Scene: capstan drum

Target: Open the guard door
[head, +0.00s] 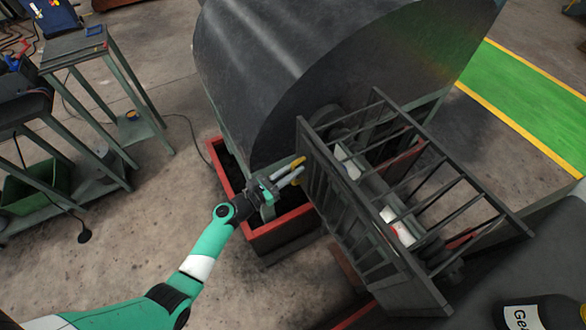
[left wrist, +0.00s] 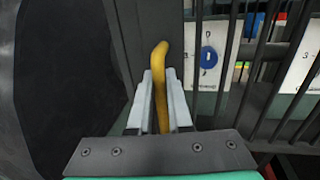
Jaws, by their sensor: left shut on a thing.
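The guard door (head: 345,215) is a dark barred cage panel in front of the capstan machine, in the middle of the head view. Its yellow handle (head: 298,162) sits at the door's upper left edge. In the left wrist view the yellow handle (left wrist: 160,60) runs down between the fingers. My left gripper (head: 290,175) is shut on the handle, with a pale finger on each side of it (left wrist: 160,105). Behind the bars I see a shaft with a white and red part (head: 398,228). My right gripper is not in view.
A large dark curved cover (head: 290,75) stands behind and left of the door. A red-edged base tray (head: 270,228) lies below my gripper. A bottle (head: 535,312) stands at bottom right. Green benches (head: 95,50) are at left, with open concrete floor between.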

